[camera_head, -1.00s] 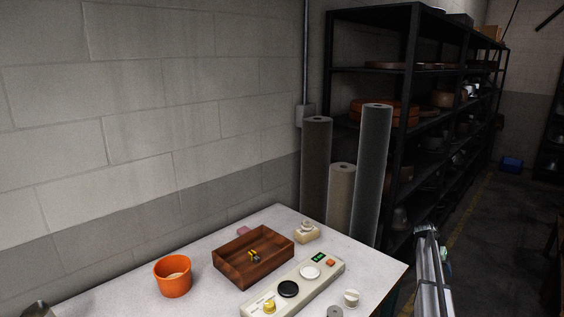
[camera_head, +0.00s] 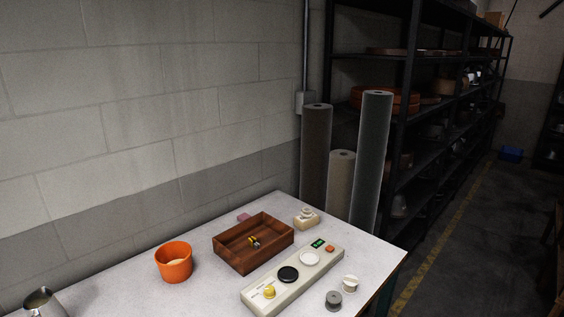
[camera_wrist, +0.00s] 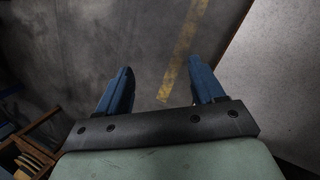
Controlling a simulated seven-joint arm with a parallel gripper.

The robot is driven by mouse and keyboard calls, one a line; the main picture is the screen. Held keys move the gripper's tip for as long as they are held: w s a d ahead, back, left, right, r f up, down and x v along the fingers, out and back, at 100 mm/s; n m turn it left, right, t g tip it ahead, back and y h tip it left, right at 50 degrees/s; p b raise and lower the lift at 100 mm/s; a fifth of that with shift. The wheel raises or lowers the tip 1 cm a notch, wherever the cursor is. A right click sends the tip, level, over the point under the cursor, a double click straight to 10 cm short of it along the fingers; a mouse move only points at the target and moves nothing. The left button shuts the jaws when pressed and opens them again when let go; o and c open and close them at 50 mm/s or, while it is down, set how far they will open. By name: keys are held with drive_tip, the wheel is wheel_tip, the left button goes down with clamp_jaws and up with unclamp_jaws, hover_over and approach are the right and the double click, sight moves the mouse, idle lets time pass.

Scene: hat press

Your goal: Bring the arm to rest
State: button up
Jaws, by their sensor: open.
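My gripper (camera_wrist: 160,88) shows in the wrist view with its two blue fingers spread wide apart. Nothing is between the fingers. Below them is the grey floor with a yellow line (camera_wrist: 185,50), and a pale surface edge (camera_wrist: 270,80) lies to the right. In the head view my gripper and arm do not show. The white table (camera_head: 130,275) is in full light there, bearing a wooden tray (camera_head: 238,264), an orange pot (camera_head: 174,262) and a cream control panel (camera_head: 300,283).
On the table are a metal jug (camera_head: 41,302), a grey knob-like piece (camera_head: 334,300), a white one (camera_head: 350,284) and a cream block (camera_head: 306,220). Rolls (camera_head: 372,165) stand behind it. A dark shelf (camera_head: 430,140) lines the aisle; the floor (camera_head: 470,230) at right is clear.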

drive_tip(key=s+a+f+n+g, duration=0.1)
drive_tip(key=s+a, duration=0.4)
drive_tip(key=s, duration=0.5)
drive_tip(key=s+a+f+n+g+y, duration=0.1)
drive_tip(key=s+a, duration=0.5)
drive_tip(key=s, duration=0.4)
drive_tip(key=s+a+f+n+g+y, duration=0.1)
drive_tip(key=s+a, duration=0.5)
drive_tip(key=s, duration=0.5)
drive_tip(key=shift+a+g, duration=0.2)
drive_tip(key=shift+g, duration=0.1)
drive_tip(key=shift+f, duration=0.1)
